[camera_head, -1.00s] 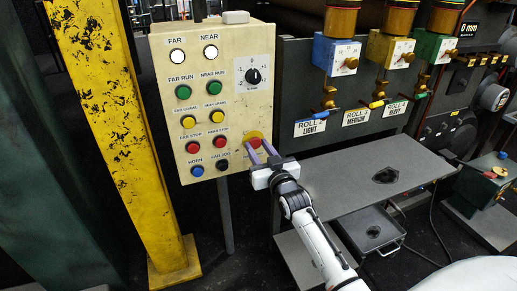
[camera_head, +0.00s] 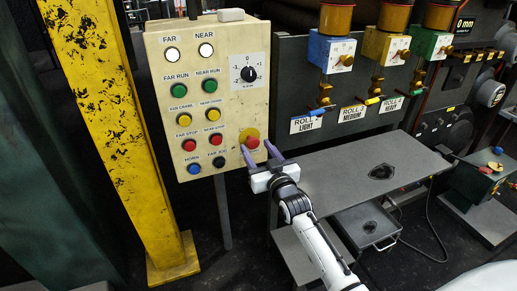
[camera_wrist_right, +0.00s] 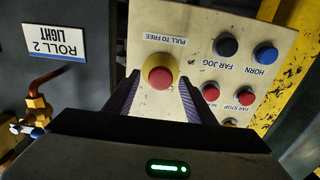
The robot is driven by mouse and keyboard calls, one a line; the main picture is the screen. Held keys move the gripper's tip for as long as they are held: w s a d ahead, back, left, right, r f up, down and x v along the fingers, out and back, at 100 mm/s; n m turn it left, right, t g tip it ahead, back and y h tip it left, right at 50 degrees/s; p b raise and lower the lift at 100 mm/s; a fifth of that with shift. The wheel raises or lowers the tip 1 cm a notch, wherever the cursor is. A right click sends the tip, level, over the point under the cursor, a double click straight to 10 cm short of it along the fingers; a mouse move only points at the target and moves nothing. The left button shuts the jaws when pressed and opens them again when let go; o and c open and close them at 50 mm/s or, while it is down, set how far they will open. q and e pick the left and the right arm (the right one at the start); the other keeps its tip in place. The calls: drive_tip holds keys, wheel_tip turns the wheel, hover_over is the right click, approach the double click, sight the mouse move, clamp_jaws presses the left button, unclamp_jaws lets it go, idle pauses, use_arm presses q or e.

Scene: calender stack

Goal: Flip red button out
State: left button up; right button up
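The red button (camera_head: 252,142) sits in a round yellow collar at the lower right of the cream control panel (camera_head: 225,115). In the right wrist view the red button (camera_wrist_right: 161,78) is in the upper middle, below a "PULL TO FREE" label. My right gripper (camera_head: 257,148) is in front of the panel at the button, with its purple fingers spread. In the right wrist view the right gripper (camera_wrist_right: 158,98) shows one finger on each side of the button, with gaps between. It holds nothing. My left gripper is not in view.
Several other buttons and a black dial (camera_head: 249,74) are on the panel, with a red stop button (camera_head: 216,141) close to the left. A yellow post (camera_head: 110,120) stands left. A grey table (camera_head: 350,180) lies right of my right arm.

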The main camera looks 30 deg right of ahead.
drive_tip(key=shift+s, duration=0.1)
drive_tip(key=shift+s+a, duration=0.15)
drive_tip(key=shift+s, duration=0.2)
drive_tip(key=s+a+p, duration=0.1)
drive_tip(key=s, duration=0.8)
drive_tip(key=shift+a, duration=0.15)
drive_tip(key=shift+s, duration=0.1)
